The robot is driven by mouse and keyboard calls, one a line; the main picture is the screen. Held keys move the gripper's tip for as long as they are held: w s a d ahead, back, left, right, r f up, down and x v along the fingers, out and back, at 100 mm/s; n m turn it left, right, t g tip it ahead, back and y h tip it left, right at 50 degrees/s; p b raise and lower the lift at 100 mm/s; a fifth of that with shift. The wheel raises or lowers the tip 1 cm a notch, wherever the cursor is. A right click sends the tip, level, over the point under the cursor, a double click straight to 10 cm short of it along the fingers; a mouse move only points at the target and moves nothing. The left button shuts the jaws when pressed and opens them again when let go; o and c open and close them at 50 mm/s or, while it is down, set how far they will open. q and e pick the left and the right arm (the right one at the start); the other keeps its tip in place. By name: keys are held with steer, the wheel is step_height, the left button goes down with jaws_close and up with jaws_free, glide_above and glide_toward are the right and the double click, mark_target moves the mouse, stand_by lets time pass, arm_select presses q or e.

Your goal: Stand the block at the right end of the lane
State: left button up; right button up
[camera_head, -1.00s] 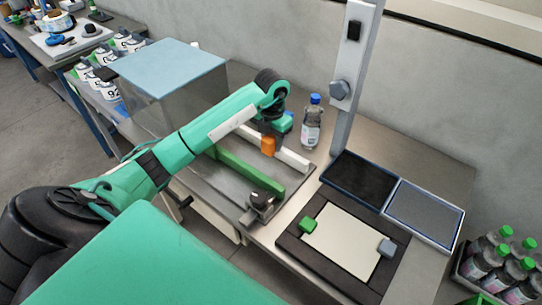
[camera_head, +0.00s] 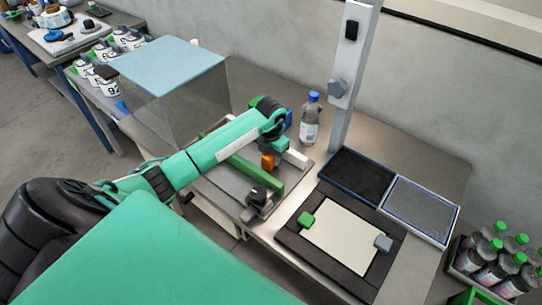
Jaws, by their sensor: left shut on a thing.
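The lane (camera_head: 235,178) is a grey metal strip between a green rail (camera_head: 258,172) and a white rail (camera_head: 296,159). My left gripper (camera_head: 268,153) comes down over the lane's right part and is shut on an orange block (camera_head: 268,162). The block looks upright between the two rails. My gripper and wrist hide its upper part, and I cannot tell whether its base touches the lane. A dark knob on a grey clamp (camera_head: 258,198) sits at the near end of the green rail. My right gripper is out of view.
A bottle with a blue cap (camera_head: 311,118) and a grey post (camera_head: 345,100) stand behind the lane. A clear box with a blue lid (camera_head: 172,65) is at the left. Black and grey trays (camera_head: 357,151) and a framed pale mat (camera_head: 340,236) lie to the right.

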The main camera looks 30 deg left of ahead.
arm_select(q)
steer(key=o, duration=1.1)
steer(key=shift+f, duration=0.1)
steer(key=shift+o, duration=0.2)
steer(key=shift+r, duration=0.5)
step_height(320, 180, up, 10)
steer(key=b, duration=0.3)
steer(key=shift+r, duration=0.7)
steer(key=shift+f, duration=0.1)
